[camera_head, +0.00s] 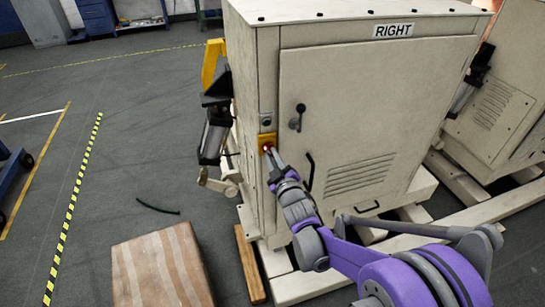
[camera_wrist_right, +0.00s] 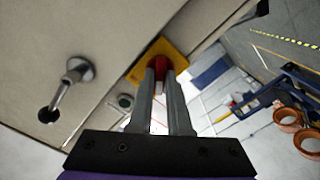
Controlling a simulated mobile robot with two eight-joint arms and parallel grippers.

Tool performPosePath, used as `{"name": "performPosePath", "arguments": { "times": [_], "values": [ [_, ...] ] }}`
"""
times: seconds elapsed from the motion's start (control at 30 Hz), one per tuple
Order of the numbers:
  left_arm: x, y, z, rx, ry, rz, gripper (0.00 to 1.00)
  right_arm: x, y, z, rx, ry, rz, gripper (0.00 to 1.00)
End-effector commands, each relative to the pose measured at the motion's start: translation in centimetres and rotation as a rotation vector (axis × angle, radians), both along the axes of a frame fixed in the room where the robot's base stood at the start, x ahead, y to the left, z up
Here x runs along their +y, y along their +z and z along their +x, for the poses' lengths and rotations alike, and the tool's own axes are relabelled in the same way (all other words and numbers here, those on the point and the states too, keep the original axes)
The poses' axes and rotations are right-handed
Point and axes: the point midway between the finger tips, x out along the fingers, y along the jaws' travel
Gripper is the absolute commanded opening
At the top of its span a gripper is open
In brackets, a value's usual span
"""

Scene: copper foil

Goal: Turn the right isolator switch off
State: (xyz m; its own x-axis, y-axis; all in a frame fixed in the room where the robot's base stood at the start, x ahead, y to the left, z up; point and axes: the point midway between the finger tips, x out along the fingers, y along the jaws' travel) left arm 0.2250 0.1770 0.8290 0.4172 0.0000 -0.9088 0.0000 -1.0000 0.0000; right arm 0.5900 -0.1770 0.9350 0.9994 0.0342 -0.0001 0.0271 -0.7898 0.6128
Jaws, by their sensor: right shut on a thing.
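The right isolator switch has a yellow plate (camera_head: 267,138) and a red knob, on the left edge of the cabinet's front. In the right wrist view the yellow plate (camera_wrist_right: 178,50) and the red knob (camera_wrist_right: 158,73) show straight ahead. My right gripper (camera_head: 271,152) is at the switch. In the right wrist view its two fingers (camera_wrist_right: 159,80) are closed on the red knob, which is partly hidden between them. The cabinet (camera_head: 400,100) bears a RIGHT label (camera_head: 393,30). My left gripper is not in view.
A door handle (camera_head: 298,118) is right of the switch; it also shows in the right wrist view (camera_wrist_right: 75,75). A yellow and black machine part (camera_head: 215,95) stands left of the cabinet. A cardboard-brown box (camera_head: 160,268) and a wooden beam (camera_head: 249,264) lie on the floor. Open floor is at left.

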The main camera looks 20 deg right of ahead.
Motion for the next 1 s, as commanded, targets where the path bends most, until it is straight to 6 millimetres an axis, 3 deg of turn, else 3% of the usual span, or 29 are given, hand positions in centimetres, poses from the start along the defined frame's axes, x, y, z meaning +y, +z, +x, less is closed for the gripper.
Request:
{"name": "performPosePath", "arguments": {
  "times": [0.33, 0.83, 0.87, 1.0],
  "values": [
    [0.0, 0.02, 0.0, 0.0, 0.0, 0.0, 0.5, 0.0, -0.02, -0.01, -0.004, 0.0, -0.125, 0.0],
    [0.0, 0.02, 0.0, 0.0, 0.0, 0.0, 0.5, 0.0, -0.03, -0.01, -0.005, 0.0, -0.143, 0.0],
    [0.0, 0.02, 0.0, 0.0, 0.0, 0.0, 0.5, 0.0, -0.03, -0.01, -0.005, 0.0, -0.143, 0.18],
    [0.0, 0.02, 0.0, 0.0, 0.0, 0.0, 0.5, 0.0, -0.01, -0.01, -0.005, 0.0, -0.142, 0.43]
  ]
}}
